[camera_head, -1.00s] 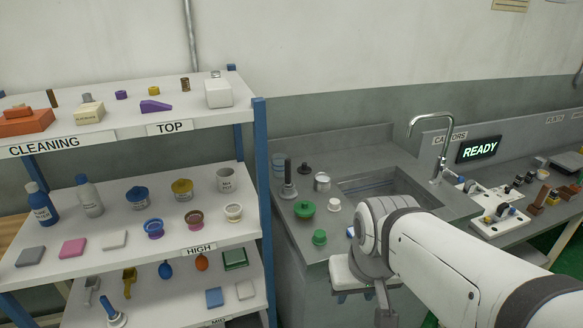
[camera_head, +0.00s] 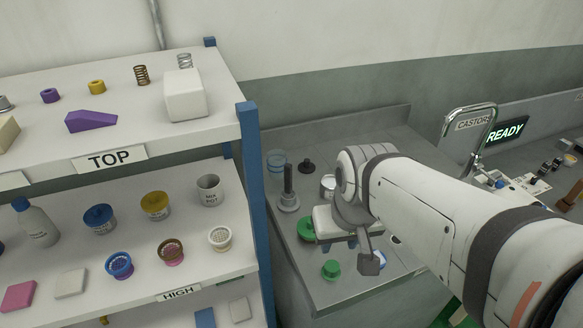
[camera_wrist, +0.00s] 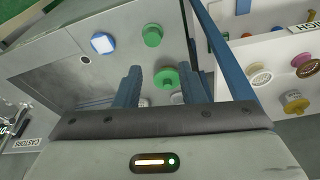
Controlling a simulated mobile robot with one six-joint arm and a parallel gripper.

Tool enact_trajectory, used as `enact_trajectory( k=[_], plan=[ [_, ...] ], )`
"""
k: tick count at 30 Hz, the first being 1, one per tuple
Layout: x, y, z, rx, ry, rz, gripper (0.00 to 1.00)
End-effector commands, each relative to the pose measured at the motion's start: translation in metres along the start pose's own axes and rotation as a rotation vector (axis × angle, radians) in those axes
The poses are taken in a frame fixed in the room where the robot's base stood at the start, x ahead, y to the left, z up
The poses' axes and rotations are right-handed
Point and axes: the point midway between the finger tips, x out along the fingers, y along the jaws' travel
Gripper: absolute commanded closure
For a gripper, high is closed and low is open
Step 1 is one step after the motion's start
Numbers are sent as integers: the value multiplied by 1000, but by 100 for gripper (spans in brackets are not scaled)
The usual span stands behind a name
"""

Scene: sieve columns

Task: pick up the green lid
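Two green round things stand on the grey counter (camera_head: 365,135). The wider green disc with a knob on top, which looks like the lid (camera_head: 305,231), is partly hidden behind my gripper (camera_head: 339,246) in the head view. In the wrist view this green lid (camera_wrist: 168,79) shows between the fingers of my gripper (camera_wrist: 159,70), beyond them. The fingers are apart and hold nothing. The smaller green piece (camera_head: 331,269) stands nearer the counter's front edge; it also shows above the lid in the wrist view (camera_wrist: 152,36).
A grey post on a round base (camera_head: 288,190), a dark knobbed piece (camera_head: 307,166) and a clear blue-rimmed cup (camera_head: 277,163) stand behind the lid. A blue-and-white piece (camera_head: 380,260) is to the right. A shelf's blue post (camera_head: 255,205) rises close on the left.

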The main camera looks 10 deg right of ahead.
Motion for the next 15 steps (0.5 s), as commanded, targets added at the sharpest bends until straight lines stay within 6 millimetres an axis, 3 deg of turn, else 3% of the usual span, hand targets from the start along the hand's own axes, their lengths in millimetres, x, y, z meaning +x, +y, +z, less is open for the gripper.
enact_trajectory(
  k=[5,8,15],
  plan=[
    [2,0,-5,10,-7,0,56],
    [10,-4,-21,39,-33,0,56],
    [49,-8,-92,179,-138,10,56]
  ],
)
